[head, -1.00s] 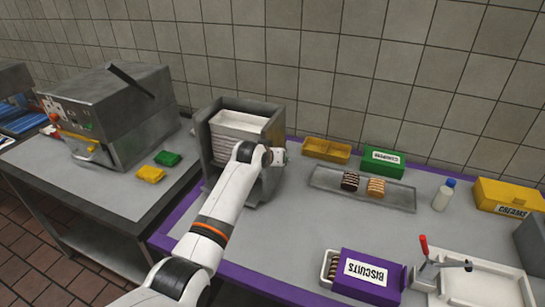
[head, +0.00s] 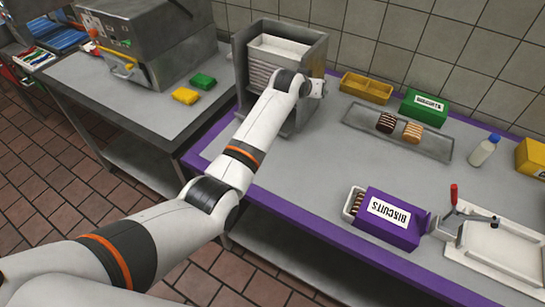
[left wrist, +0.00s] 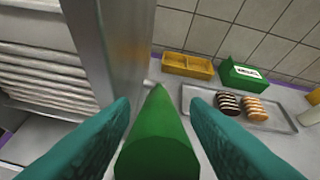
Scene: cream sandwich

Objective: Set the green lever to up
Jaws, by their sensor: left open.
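The green lever (left wrist: 158,140) fills the lower middle of the left wrist view as a tapered green handle, narrow at its far end. My left gripper's teal fingers (left wrist: 162,125) are open, one on each side of it. Whether they touch it I cannot tell. In the head view my left wrist is at the right side of the grey metal tray rack (head: 262,85); the fingers and the lever are hidden there. The rack's side wall stands just left of the lever in the wrist view. My right gripper is not in view.
A purple biscuits box (head: 390,216) and a red-handled device (head: 458,215) stand near the front. The counter between them is clear.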

